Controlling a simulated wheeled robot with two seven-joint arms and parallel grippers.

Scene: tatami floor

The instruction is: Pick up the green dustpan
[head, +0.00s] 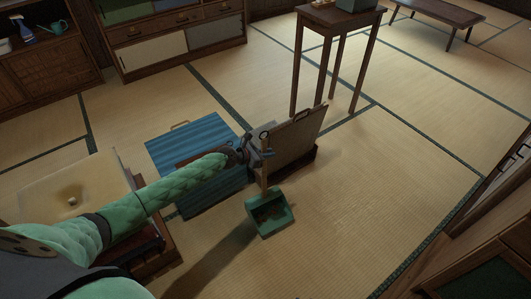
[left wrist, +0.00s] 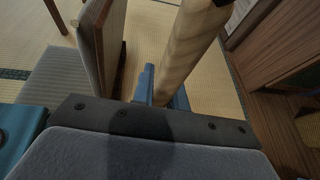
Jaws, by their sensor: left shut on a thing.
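The green dustpan (head: 282,219) hangs or stands upright-handled near the centre of the head view, over the tatami. I cannot tell whether its pan touches the floor. Its pale wooden handle (head: 264,178) rises to my left gripper (head: 266,145), which is shut on it. In the left wrist view the handle (left wrist: 188,50) runs up between the blue fingers of that gripper (left wrist: 162,88), with a dark tip at its top. The pan is hidden in the wrist view. My right gripper is not in view.
Right beside my left gripper stands an open case with an upright lid (head: 300,130). A blue striped box (head: 190,135) lies left of it. A tall wooden stand (head: 326,50) is behind, and a cabinet (head: 490,245) is at the right. The tatami right of the dustpan is clear.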

